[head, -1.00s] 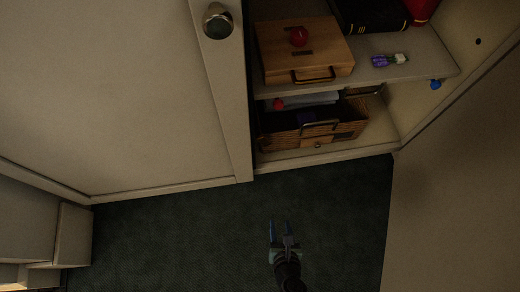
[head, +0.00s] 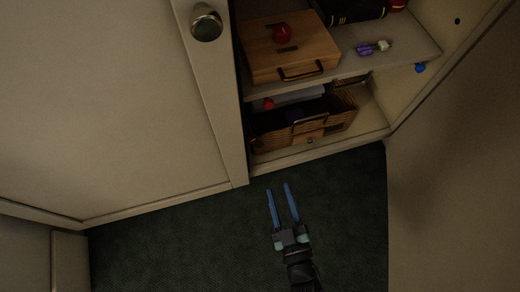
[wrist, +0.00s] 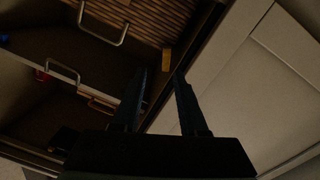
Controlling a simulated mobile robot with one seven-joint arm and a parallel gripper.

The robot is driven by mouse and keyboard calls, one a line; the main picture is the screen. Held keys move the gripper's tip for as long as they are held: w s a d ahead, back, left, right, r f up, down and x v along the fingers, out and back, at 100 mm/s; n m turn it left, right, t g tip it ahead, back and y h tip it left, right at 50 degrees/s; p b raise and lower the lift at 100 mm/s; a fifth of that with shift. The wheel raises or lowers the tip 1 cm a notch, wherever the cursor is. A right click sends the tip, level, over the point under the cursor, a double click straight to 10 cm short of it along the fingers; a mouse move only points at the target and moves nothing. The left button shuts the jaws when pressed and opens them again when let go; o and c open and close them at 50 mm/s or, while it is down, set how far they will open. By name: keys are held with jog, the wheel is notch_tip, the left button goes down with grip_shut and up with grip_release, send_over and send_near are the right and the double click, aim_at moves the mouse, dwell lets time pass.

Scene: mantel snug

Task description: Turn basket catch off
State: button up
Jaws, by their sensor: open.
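A brown wicker basket (head: 340,114) stands on the lower shelf of the open cabinet, with a wire handle (head: 306,121) on its front. A small catch (head: 310,140) sits low on its front; its setting is too small to tell. My gripper (head: 278,187) is open and empty, over the dark floor in front of the basket and apart from it. In the wrist view the ribbed basket (wrist: 150,18) is at the top, and a small tan piece (wrist: 166,60), possibly the catch, shows just beyond my fingertips (wrist: 160,74).
A wooden box (head: 288,52) with a red knob (head: 281,33) stands on the upper shelf (head: 395,60), beside a small purple-and-white item (head: 374,48) and a black book (head: 352,10). Cabinet doors flank the opening at left (head: 110,110) and right (head: 455,150). The dark floor (head: 180,245) is clear.

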jog(key=a+n+y, duration=0.1)
jog(key=b, duration=0.5)
send_near(259, 146)
jog(key=x, duration=0.6)
jog(key=shift+w+f, duration=0.1)
jog(key=shift+w, duration=0.1)
jog(key=shift+x, duration=0.85)
grip_shut()
